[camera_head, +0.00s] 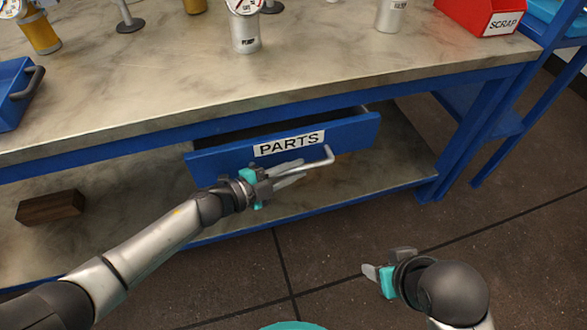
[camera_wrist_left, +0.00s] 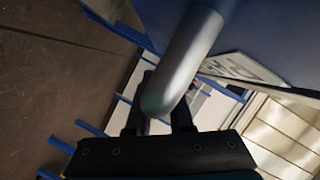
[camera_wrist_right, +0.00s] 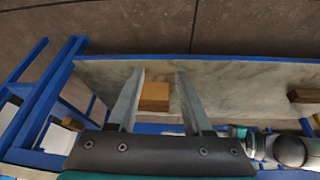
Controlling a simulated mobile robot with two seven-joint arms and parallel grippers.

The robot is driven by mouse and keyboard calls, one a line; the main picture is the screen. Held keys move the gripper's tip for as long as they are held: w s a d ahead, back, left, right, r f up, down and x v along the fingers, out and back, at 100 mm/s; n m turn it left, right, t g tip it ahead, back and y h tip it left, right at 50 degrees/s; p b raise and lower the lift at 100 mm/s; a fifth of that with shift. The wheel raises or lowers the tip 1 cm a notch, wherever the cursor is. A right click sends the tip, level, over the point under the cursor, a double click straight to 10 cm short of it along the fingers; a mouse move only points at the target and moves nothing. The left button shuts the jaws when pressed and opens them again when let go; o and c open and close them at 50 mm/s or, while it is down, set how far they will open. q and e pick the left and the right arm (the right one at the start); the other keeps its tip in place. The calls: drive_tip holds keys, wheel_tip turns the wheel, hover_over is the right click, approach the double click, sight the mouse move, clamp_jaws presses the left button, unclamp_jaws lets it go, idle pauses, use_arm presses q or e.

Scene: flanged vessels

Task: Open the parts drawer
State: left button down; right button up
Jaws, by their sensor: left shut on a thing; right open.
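The parts drawer (camera_head: 222,162), blue with a white "PARTS" label (camera_head: 289,143), hangs under the bench top in the head view. It stands partly open, with a dark gap behind its front. My left gripper (camera_head: 288,174) is shut on the drawer's grey bar handle (camera_head: 319,163), in front of the drawer face. In the left wrist view the handle (camera_wrist_left: 184,55) runs down between the fingers, and part of the label (camera_wrist_left: 240,68) shows beside it. My right gripper (camera_head: 386,263) is open and empty over the floor, apart from the drawer.
The bench top (camera_head: 130,90) holds a blue tray (camera_head: 14,98), a silver canister (camera_head: 245,42) and a red scrap bin (camera_head: 480,14). A dark wooden block (camera_head: 50,207) lies on the lower shelf. An orange-brown block (camera_wrist_right: 156,94) shows in the right wrist view. The floor in front is clear.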

use_arm(q)
drive_tip(key=shift+s, duration=0.1)
idle(0.6)
drive_tip(key=shift+s+d, duration=0.1)
drive_tip(key=shift+s, duration=0.1)
drive_tip(key=s+d+p, duration=0.3)
drive_tip(key=s, duration=0.8)
drive_tip(key=s+d+p, duration=0.3)
drive_tip(key=s+d, duration=0.1)
drive_tip(key=s, duration=0.6)
drive_tip(key=shift+s, duration=0.35)
use_arm(e)
wheel_tip(320, 180, down, 12)
drive_tip(key=s+g, duration=0.2)
drive_tip(key=shift+s+d, duration=0.15)
drive_tip(key=shift+f, duration=0.1)
use_arm(q)
drive_tip(key=c, duration=0.8)
unclamp_jaws()
